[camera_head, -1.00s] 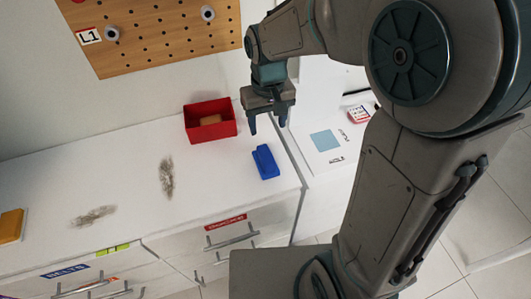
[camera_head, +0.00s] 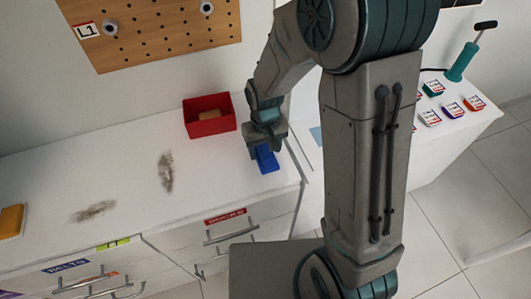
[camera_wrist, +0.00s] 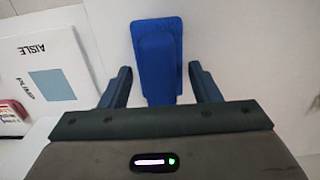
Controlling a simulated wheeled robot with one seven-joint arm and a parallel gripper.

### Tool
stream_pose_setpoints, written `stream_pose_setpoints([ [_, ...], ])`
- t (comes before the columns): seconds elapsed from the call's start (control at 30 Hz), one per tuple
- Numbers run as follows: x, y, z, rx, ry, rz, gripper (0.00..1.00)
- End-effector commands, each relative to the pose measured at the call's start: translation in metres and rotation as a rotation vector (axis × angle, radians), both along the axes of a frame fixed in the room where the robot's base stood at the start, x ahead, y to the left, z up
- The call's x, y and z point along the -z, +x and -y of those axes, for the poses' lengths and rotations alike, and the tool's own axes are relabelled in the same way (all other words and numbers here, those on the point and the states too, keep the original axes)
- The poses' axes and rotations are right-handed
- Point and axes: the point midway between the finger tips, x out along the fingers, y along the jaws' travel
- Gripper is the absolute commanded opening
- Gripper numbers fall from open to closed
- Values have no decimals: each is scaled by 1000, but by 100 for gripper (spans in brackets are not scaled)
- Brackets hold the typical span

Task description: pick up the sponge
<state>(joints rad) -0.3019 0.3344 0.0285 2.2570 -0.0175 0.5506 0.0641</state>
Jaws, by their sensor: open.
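A blue block with a raised, narrower top (camera_head: 268,160) lies on the white counter near its right end. It may be the sponge, but I cannot tell for sure. My gripper (camera_head: 264,150) is right above it and partly hides it. In the wrist view the blue block (camera_wrist: 158,60) lies between the two open fingers (camera_wrist: 160,85), with a gap on each side. A yellow-orange block (camera_head: 12,221) lies at the counter's left edge. A brownish-orange block (camera_head: 209,114) sits inside the red bin (camera_head: 211,128).
The white counter (camera_head: 110,170) has two dark smudges (camera_head: 166,172). A pegboard (camera_head: 150,30) hangs behind it. Drawers with handles (camera_head: 231,233) are in its front. A white box marked AISLE (camera_wrist: 45,70) is beside the counter. A lower white surface at right holds small labelled items (camera_head: 451,110).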

Motion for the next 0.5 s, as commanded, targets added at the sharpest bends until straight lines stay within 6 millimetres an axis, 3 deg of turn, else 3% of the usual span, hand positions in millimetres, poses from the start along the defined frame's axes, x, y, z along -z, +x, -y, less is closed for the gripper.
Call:
stream_pose_setpoints([
  [0.33,8,0,0,0,0,1,56],
  [0.43,8,0,0,-1,0,1,29],
  [0.5,8,0,0,-1,0,1,27],
])
